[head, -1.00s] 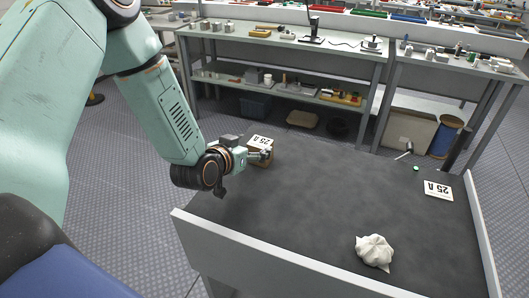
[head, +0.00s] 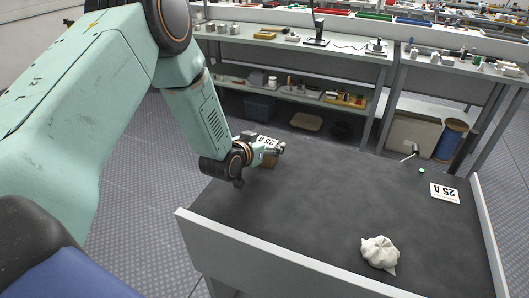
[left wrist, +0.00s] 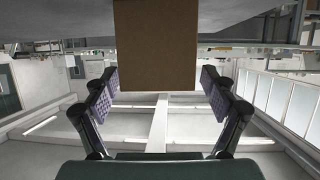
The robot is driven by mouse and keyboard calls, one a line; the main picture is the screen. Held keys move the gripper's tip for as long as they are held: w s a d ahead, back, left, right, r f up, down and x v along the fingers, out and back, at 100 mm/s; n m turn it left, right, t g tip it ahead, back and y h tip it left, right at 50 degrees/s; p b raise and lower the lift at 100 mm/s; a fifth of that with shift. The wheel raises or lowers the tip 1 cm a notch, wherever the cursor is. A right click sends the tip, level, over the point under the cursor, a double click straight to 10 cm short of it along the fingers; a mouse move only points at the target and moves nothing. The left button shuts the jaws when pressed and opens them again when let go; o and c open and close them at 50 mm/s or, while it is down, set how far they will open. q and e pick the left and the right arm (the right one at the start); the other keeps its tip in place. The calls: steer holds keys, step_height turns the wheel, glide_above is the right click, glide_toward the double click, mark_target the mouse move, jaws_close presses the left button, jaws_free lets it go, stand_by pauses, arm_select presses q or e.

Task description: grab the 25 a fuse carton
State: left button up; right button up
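The 25 A fuse carton (head: 265,143) is a small brown box with a white "25 A" label on top, at the far left edge of the dark table. In the left wrist view its plain brown face (left wrist: 155,45) fills the upper middle. My left gripper (head: 272,151) is at the carton. In the left wrist view its two fingers (left wrist: 160,82) stand on either side of the carton, spread, with narrow gaps beside it. The gripper partly hides the carton in the head view. My right gripper does not show.
The dark table (head: 320,205) has a raised light board (head: 270,262) along its front. A white "25 A" card (head: 445,193) lies at the right, and a crumpled white item (head: 380,252) lies near the front. A small hammer-like tool (head: 410,153) lies at the back. The middle is clear.

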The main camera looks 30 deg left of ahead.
arm_select(q)
steer(key=c, duration=0.3)
steer(key=shift+w+d, duration=0.1)
steer(key=shift+d, duration=0.1)
steer(key=c, duration=0.3)
steer(key=shift+a, duration=0.15)
steer(key=c, duration=0.6)
steer(key=shift+c, duration=0.8)
